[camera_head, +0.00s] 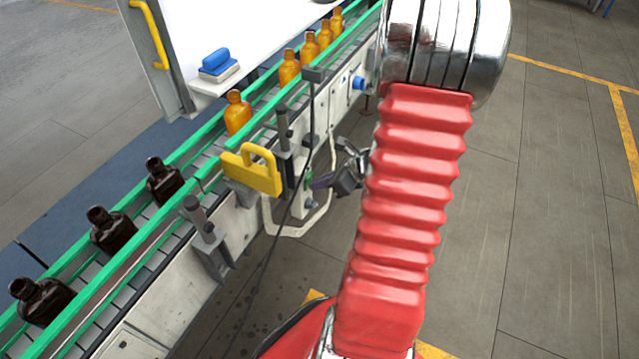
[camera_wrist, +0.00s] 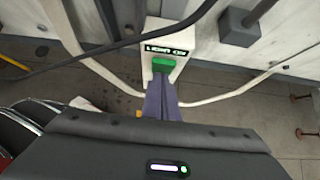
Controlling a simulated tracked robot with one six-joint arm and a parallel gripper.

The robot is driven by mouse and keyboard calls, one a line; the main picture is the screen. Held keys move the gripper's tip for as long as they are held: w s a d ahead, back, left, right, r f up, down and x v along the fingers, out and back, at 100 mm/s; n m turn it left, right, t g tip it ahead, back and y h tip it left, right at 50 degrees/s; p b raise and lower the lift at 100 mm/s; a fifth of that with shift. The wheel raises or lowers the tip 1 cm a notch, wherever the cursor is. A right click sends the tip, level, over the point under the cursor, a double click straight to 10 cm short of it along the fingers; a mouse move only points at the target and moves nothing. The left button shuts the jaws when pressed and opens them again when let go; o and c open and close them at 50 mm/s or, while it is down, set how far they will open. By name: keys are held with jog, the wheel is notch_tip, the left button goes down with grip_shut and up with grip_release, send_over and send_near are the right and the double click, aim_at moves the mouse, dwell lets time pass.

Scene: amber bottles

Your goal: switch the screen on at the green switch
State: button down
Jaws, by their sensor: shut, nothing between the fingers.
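The green switch (camera_wrist: 164,63) sits on a white box (camera_wrist: 172,40) under a dark label with light lettering in the wrist view. My gripper (camera_wrist: 160,82) is shut and empty, its narrow purplish fingers pointing at the switch. The fingertips overlap the lower edge of the switch in the picture; I cannot tell if they touch it. In the head view my gripper (camera_head: 318,182) is beside the conveyor, with a small bit of green at its tip. A bright white panel (camera_head: 250,30), probably the screen, stands behind the conveyor. Amber bottles (camera_head: 238,113) before it look bright.
Dark bottles (camera_head: 112,232) stand on the conveyor between green rails (camera_head: 140,255). A yellow bracket (camera_head: 252,170) juts from its near side. A dark cable (camera_wrist: 110,46) and pale hoses (camera_wrist: 85,60) run close to the switch box. The floor at right is clear.

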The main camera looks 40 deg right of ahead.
jog(key=shift+r, duration=0.8)
jog(key=s+f+v, duration=0.2)
jog(key=v, duration=1.1)
jog(key=shift+d, duration=0.25)
jog(key=shift+f, duration=0.75)
